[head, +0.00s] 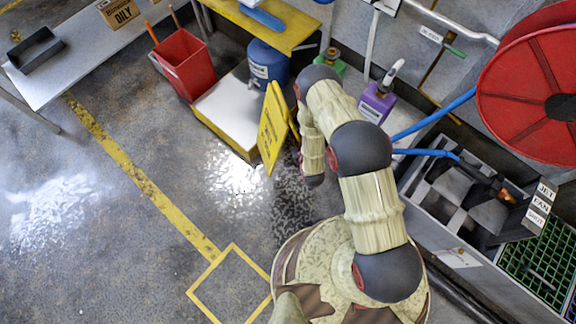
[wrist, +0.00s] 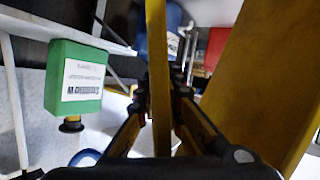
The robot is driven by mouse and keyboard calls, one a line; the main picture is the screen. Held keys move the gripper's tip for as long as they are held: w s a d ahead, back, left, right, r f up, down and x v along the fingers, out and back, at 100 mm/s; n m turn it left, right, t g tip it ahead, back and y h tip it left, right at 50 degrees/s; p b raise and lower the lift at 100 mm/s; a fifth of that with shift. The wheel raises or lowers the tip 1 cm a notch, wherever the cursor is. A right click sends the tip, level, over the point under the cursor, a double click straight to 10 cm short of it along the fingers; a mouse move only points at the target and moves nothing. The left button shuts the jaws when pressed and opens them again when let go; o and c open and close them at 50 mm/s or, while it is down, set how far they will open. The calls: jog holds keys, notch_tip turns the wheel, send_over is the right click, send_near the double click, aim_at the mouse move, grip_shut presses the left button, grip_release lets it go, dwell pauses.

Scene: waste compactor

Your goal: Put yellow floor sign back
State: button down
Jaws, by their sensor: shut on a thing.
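The yellow floor sign (head: 272,128) stands out in the head view as a folded two-panel board with dark lettering, in front of the low white platform. It looks roughly upright and slightly tilted; whether its lower edge touches the floor is unclear. In the wrist view my gripper (wrist: 161,90) is shut on one thin yellow panel of the sign (wrist: 157,45), with a dark finger on each side. The sign's other panel (wrist: 258,75) fills the right of that view. My gripper is mostly hidden by my arm and the sign in the head view.
A yellow-outlined square (head: 205,291) is on the floor. The low platform (head: 228,115), red bin (head: 184,65) and blue container (head: 267,62) are near the sign. A purple bottle (head: 376,103) and red hose reel (head: 525,90) are at right. Open floor lies left.

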jog(key=s+a+f+n+y, duration=0.1)
jog(key=a+f, duration=0.3)
jog(key=f, duration=0.4)
jog(key=s+a+f+n+y, duration=0.1)
jog(key=a+f, duration=0.3)
jog(key=f, duration=0.4)
jog(key=w+d+f+b, duration=0.7)
jog(key=w+d+f, duration=0.1)
jog(key=d+f, duration=0.3)
jog(key=shift+w+f+b, duration=0.15)
jog(key=shift+f+b, duration=0.2)
jog(key=shift+f, duration=0.45)
jog(key=c, duration=2)
grip_release()
jog(key=shift+f, duration=0.2)
jog(key=shift+o, duration=0.4)
jog(key=p+v, duration=0.4)
jog(key=v, duration=0.8)
jog(key=shift+r+p, duration=0.3)
jog(key=shift+r, duration=0.05)
